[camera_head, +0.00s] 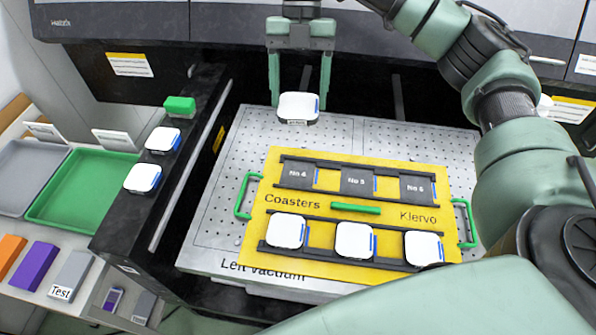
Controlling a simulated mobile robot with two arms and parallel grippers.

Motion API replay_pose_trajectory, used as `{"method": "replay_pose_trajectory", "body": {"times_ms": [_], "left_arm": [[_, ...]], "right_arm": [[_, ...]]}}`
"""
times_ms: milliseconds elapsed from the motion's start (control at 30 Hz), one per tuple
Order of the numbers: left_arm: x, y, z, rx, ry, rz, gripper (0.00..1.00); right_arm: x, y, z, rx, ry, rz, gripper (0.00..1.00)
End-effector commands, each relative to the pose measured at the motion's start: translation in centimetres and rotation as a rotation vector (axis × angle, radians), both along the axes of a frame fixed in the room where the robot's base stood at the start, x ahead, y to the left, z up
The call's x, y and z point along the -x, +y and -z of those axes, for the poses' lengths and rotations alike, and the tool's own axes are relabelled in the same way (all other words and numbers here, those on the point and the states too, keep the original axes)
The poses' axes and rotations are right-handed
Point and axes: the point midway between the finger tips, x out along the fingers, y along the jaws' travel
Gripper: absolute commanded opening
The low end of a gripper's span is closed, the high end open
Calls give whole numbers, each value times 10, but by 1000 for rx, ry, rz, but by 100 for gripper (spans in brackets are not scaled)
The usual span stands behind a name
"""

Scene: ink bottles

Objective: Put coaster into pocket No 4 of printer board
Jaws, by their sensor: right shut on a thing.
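The yellow printer board (262,200), labelled "Coasters" and "Klervo", lies on a perforated metal bed. Its far row has three bare dark pockets: No 4 (298,176) at left, No 5 (357,182) in the middle and No 6 (416,188) at right. Its near row holds three white coasters: left (286,231), middle (355,240) and right (423,248). My right gripper (299,102) is shut on a white coaster (297,108) with a blue edge strip, beyond pocket No 4 in the picture. The height of this coaster above the bed is hard to tell. My left gripper is out of view.
The board has green handles (246,196) at its sides and a green bar (355,208) in the middle. Two white coasters (162,140) and a green block (180,107) sit on the black ledge at left. Green (90,172) and grey trays stand further left.

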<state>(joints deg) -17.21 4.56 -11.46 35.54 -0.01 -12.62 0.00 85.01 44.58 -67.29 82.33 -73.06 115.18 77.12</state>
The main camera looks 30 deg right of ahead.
Motion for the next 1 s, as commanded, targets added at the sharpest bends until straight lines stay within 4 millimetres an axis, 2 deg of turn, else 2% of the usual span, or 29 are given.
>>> {"method": "replay_pose_trajectory", "body": {"times_ms": [167,267,400,700,800,1000], "left_arm": [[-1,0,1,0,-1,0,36],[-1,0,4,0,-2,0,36],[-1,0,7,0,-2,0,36],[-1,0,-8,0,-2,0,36],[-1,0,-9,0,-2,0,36],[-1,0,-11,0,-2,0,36]], "right_arm": [[-1,0,3,1,2,79,19],[0,0,23,0,5,84,19],[0,0,60,1,7,83,19],[0,0,130,3,2,83,19],[-1,0,145,3,1,82,19],[-1,0,159,2,0,82,19]]}}
